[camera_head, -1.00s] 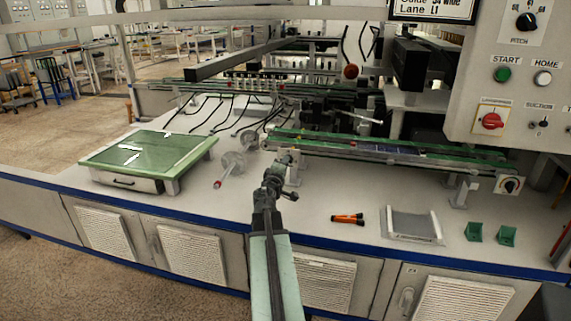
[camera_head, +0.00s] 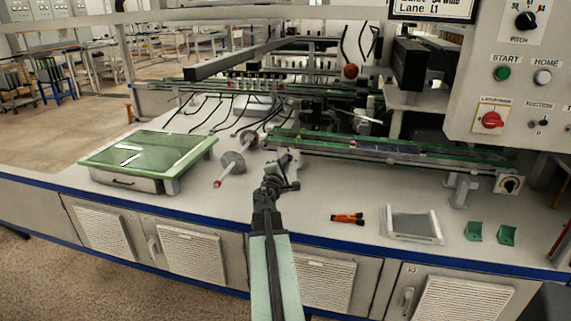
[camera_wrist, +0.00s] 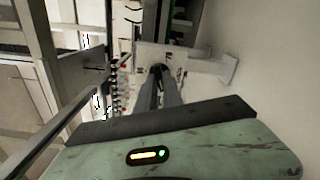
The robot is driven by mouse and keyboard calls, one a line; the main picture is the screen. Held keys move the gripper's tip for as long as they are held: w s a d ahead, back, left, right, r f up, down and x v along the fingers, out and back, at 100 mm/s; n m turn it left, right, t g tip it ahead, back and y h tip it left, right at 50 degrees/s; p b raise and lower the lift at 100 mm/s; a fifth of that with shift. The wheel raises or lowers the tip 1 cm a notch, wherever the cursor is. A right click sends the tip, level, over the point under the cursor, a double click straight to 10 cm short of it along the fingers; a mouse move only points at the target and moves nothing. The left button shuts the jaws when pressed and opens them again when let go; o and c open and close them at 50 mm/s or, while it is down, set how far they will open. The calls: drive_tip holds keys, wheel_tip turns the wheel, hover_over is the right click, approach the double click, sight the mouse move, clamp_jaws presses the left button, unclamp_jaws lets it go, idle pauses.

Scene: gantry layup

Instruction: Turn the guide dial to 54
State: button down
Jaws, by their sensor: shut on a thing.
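My gripper (camera_head: 284,163) reaches the left end of the green-edged guide rail (camera_head: 400,155) in the head view. In the wrist view the two dark fingers of my gripper (camera_wrist: 159,70) are shut on a small dark knob in front of a pale plate (camera_wrist: 190,62). This appears to be the guide dial; the fingers hide most of it, and its scale and reading cannot be made out. A similar black dial on a white plate (camera_head: 509,184) is at the rail's right end, apart from my gripper. A sign (camera_head: 434,9) at the top is partly cut off and shows "Lane".
A green-topped box (camera_head: 150,155) sits at the left of the bench. A spool on a rod (camera_head: 232,164) lies near my gripper. An orange and black tool (camera_head: 347,218), a grey tray (camera_head: 412,224) and green blocks (camera_head: 490,233) lie at the right. A control panel (camera_head: 510,75) hangs upper right.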

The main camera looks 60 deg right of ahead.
drive_tip(key=shift+w+a, duration=0.15)
drive_tip(key=shift+w, duration=0.05)
drive_tip(key=c, duration=1.5)
unclamp_jaws()
drive_tip(key=shift+s, duration=0.1)
